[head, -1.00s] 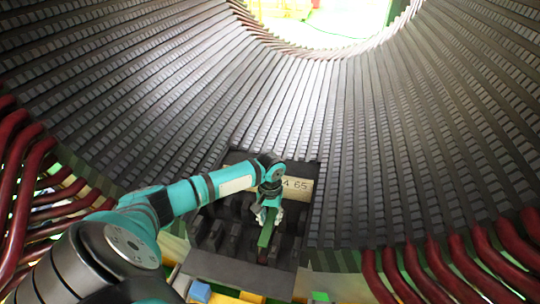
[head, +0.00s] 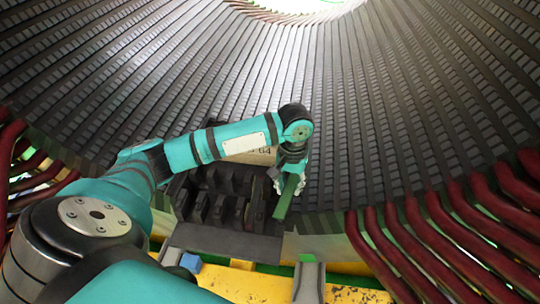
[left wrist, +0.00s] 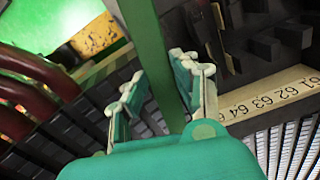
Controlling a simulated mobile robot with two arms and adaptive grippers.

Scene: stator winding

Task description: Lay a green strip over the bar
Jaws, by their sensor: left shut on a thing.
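My left gripper (head: 288,178) is shut on a green strip (head: 287,200) and holds it in front of the slotted stator wall, at the right edge of a dark rack. In the left wrist view the green strip (left wrist: 151,50) runs between the two fingers of the left gripper (left wrist: 160,90) and on past the upper edge. I cannot tell which slot holds the bar, and the strip's contact with the wall cannot be made out. My right gripper is not in view.
The dark rack (head: 215,240) with compartments stands below the wall. A numbered scale (left wrist: 265,95) shows in the left wrist view. Red curved coil ends (head: 450,235) stick out at the lower right, and more (head: 30,185) at the left. A yellow floor part (head: 250,285) lies below.

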